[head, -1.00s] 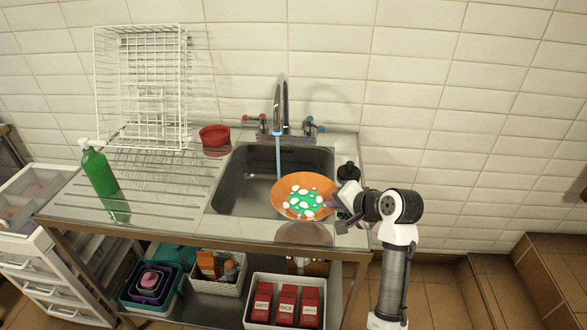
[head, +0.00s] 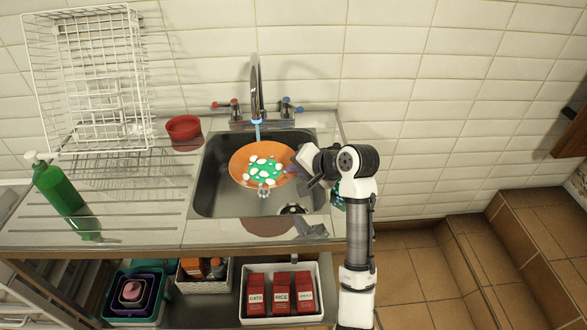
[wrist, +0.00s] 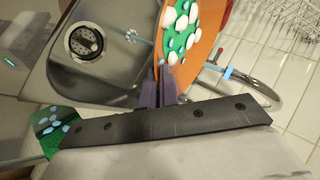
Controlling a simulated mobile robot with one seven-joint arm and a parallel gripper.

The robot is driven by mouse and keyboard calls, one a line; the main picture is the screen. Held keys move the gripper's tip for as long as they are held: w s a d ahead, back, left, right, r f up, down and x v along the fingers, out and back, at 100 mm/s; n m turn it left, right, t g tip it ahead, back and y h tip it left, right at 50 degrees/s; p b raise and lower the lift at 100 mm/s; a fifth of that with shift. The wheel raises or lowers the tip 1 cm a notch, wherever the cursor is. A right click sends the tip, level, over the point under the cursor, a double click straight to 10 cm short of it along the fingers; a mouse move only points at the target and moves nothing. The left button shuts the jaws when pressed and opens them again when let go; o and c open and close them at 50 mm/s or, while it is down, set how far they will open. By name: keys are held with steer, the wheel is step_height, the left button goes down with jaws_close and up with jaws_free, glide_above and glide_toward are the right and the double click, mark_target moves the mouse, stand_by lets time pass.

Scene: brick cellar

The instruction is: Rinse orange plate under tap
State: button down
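The orange plate (head: 240,165) has green patches and white blobs on its face. It is tilted and held above the sink basin (head: 210,200). My gripper (head: 300,165) is shut on its right rim; the wrist view shows the purple fingers (wrist: 166,85) at the edge of the plate (wrist: 222,20). The tap (head: 256,90) is running. Its blue-white stream (head: 257,132) comes down behind or onto the plate's far edge; the exact contact is hard to see. Bluish drops show just below the plate's lower rim.
A red bowl (head: 184,130) and a white wire rack (head: 90,80) stand left of the sink. A green bottle (head: 58,188) stands on the drainboard. The drain (wrist: 86,41) is open to view. Red cartons (head: 281,292) stand in a bin below.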

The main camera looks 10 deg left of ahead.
steer(key=w+a+f+b, duration=0.2)
steer(key=w+a+f, duration=0.1)
steer(key=w, duration=0.9)
steer(key=shift+a+f, duration=0.2)
steer(key=shift+f, duration=0.45)
steer(key=shift+s, duration=0.1)
steer(key=s+d+p, duration=0.3)
steer(key=s, duration=0.8)
steer(key=shift+w+r, duration=0.15)
steer(key=shift+r, duration=2.85)
steer(key=shift+w+r, duration=0.1)
steer(key=shift+r, duration=2.9)
